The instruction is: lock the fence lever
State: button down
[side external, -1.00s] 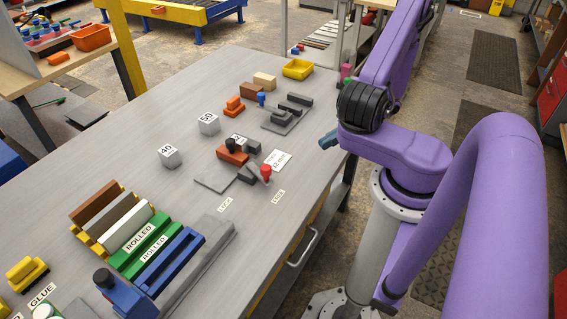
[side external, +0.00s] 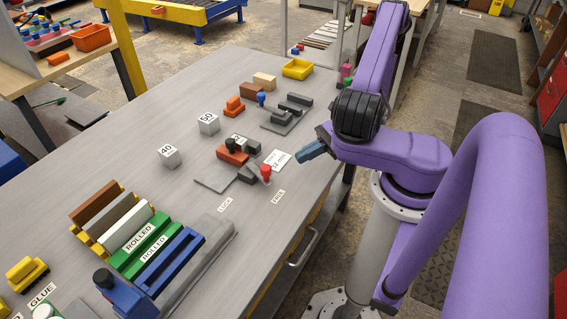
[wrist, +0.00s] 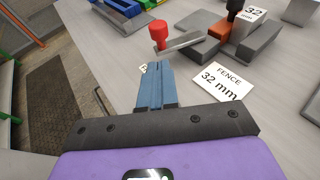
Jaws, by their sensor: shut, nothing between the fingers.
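The fence lever is a grey bar (wrist: 182,44) ending in a red knob (side external: 265,171); the knob also shows in the wrist view (wrist: 159,31). The knob stands nearer the FREE label (side external: 278,196) than the LOCK label (side external: 225,204). The bar runs to the fence fixture, with an orange-brown block (side external: 231,154) and grey blocks, beside a "FENCE 32 mm" card (wrist: 221,80). My gripper (side external: 302,155) is shut and empty, above the table's right side and to the right of the knob. Its blue fingers (wrist: 155,72) point toward the knob, apart from it.
Beyond the fixture are a second grey fixture with a blue knob (side external: 261,98), a yellow tray (side external: 298,69) and white-topped cubes marked 40 (side external: 168,157) and 50 (side external: 208,124). Colored boards in a rack (side external: 120,225) stand at the lower left. The table between labels and front edge is clear.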

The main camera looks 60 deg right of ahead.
jog(key=x, duration=0.5)
jog(key=shift+w+a+r, duration=0.1)
jog(key=shift+a+r, duration=0.05)
jog(key=shift+r, duration=0.1)
jog(key=shift+w+a, duration=0.45)
jog(key=shift+a, duration=0.2)
jog(key=shift+a, duration=0.1)
